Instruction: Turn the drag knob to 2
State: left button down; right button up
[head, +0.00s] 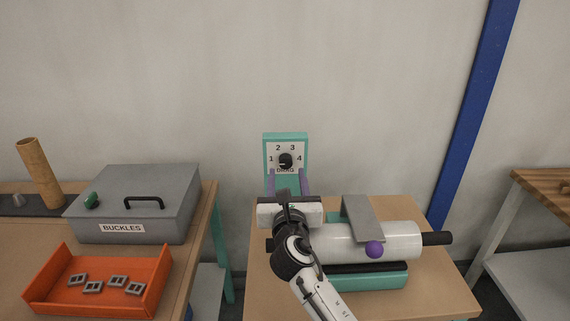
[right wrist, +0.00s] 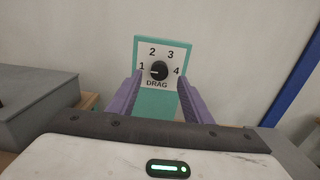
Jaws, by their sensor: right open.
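The black drag knob (head: 286,161) sits on a white dial plate numbered 1 to 4 and labelled DRAG, on a teal panel (head: 301,137) against the wall side. In the right wrist view the knob (right wrist: 159,70) has a white mark that points left, toward 1. My right gripper (head: 287,174) is open, with its two purple fingers pointing at the panel. In the right wrist view the gripper (right wrist: 160,79) has one finger to each side of the knob, a little below and apparently short of it. Nothing is between the fingers. My left gripper is not in view.
At left are a grey BUCKLES box (head: 165,195) and an orange tray (head: 60,302) with several buckles.

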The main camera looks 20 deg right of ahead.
aim_at(286, 163)
jog(key=x, duration=0.6)
jog(key=shift+w+f+b, duration=0.1)
jog(key=shift+f+b, duration=0.05)
jog(key=shift+b, duration=0.2)
jog(key=c, duration=1.1)
